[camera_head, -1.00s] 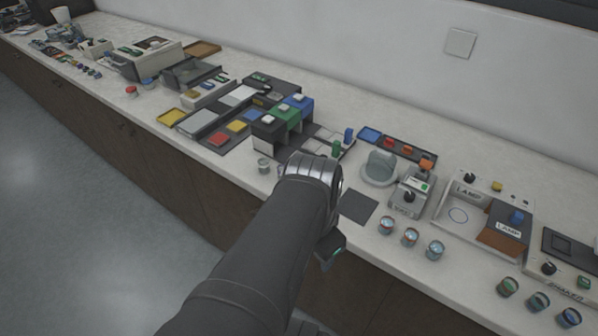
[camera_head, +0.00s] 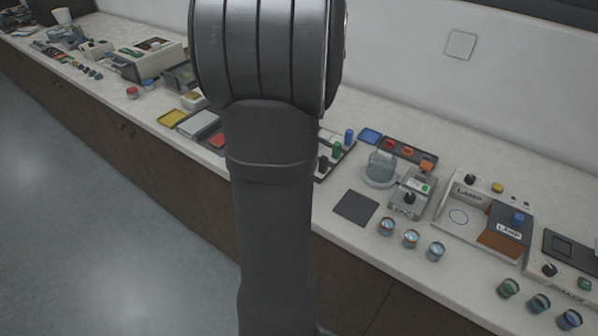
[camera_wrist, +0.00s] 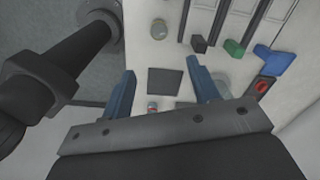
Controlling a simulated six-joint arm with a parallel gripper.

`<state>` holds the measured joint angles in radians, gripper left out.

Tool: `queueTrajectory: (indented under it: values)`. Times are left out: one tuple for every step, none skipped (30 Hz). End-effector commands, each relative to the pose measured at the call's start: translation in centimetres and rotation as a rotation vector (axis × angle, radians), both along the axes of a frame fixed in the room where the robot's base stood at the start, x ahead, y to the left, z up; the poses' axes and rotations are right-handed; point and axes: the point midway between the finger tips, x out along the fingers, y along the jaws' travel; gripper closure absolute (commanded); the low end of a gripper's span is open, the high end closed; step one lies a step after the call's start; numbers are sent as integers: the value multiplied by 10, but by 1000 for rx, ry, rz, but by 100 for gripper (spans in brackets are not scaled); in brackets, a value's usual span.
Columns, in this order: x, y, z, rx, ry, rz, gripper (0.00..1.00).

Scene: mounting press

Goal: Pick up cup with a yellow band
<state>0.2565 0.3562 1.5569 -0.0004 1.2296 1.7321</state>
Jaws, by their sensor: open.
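My gripper (camera_wrist: 161,67) shows in the wrist view, its two blue fingers apart with nothing held. It is above the bench; a dark square mat and a small cup with a reddish part (camera_wrist: 152,107) show between the fingers. Another small cup (camera_wrist: 158,28), pale and yellowish, stands on the bench beyond the fingertips; I cannot make out a band on it. In the head view my arm hides my gripper and that part of the bench. Three small cups (camera_head: 410,238) stand in a row there, their bands too small to tell for sure.
The dark mat (camera_head: 356,208) lies near the bench's front edge. Behind it are a round clear-domed device (camera_head: 381,168) and a grey box with a knob (camera_head: 409,195). Several cups (camera_head: 540,302) stand at the right. A rack with coloured blocks (camera_wrist: 235,48) is in the wrist view.

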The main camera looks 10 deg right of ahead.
Motion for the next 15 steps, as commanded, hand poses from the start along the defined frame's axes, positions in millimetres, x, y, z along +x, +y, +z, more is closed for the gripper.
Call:
queueTrajectory:
  values:
    - [2, 0, -4, 0, 1, -4, 44]
    - [3, 0, -7, 0, 1, -6, 44]
    - [3, 1, -12, 1, 3, -7, 44]
    - [2, 0, -18, 2, 4, -6, 44]
    - [2, 0, -23, 1, 3, -6, 44]
    - [2, 1, -32, 2, 4, -6, 44]
    - [2, 1, -39, 2, 4, -6, 44]
    - [1, 1, -46, 2, 5, -5, 44]
    - [1, 1, -55, 2, 5, -5, 44]
    - [1, 1, -61, 2, 4, -5, 44]
    - [1, 1, -68, 2, 5, -5, 44]
    - [1, 1, -77, 2, 4, -5, 44]
    - [1, 1, -83, 2, 4, -5, 44]
    - [1, 1, -89, 1, 3, -5, 44]
    - [1, 1, -97, 2, 4, -5, 44]
